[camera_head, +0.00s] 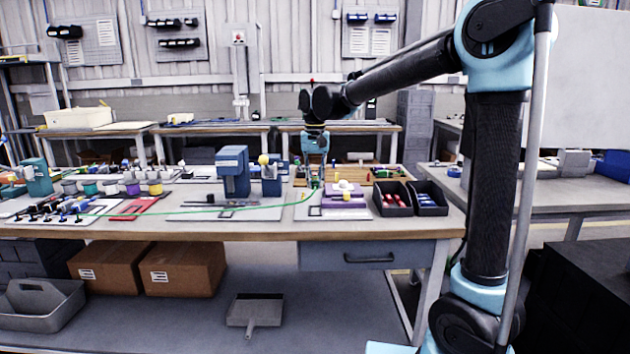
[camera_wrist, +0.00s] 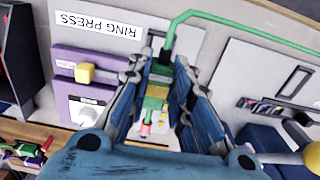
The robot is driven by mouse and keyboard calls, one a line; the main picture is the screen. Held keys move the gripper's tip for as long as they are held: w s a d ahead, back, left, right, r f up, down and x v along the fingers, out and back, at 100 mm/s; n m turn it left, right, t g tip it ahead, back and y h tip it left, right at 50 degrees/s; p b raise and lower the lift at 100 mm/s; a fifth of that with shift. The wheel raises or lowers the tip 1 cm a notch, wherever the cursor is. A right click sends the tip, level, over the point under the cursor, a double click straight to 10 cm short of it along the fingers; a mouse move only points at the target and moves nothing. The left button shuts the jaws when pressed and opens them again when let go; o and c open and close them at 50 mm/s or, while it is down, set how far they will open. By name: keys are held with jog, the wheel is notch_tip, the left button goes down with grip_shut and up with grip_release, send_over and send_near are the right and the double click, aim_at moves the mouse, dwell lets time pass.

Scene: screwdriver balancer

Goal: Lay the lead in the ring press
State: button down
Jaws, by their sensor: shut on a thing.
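The green lead (camera_head: 225,210) runs along the bench from the left up to my gripper (camera_head: 315,180). In the wrist view the lead (camera_wrist: 245,28) comes in from the right and bends down between the fingers of my gripper (camera_wrist: 161,68), which is shut on it. The purple ring press (camera_head: 350,201) stands just right of the gripper in the head view. In the wrist view the ring press (camera_wrist: 72,92), with a yellow knob and a white dial, is left of the fingers, beside its RING PRESS label (camera_wrist: 98,24). The fingers partly hide the lead's end.
A blue-grey press (camera_head: 233,172) stands left of my gripper. Two dark bins (camera_head: 392,207) with red and blue parts stand at the bench's right. Small coloured parts and a red mat (camera_head: 135,209) crowd the left. A drawer (camera_head: 368,257) hangs under the bench (camera_head: 225,231).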

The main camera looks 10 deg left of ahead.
jog(key=shift+w+f, duration=0.3)
send_over(315, 214)
jog(key=shift+w+f, duration=0.2)
jog(key=shift+f, duration=1.65)
jog(key=shift+w+f, duration=0.15)
jog(key=shift+f, duration=1.65)
jog(key=shift+s, duration=0.15)
jog(key=shift+f, duration=0.55)
jog(key=c, duration=1.4)
grip_release()
jog(key=shift+o, duration=0.2)
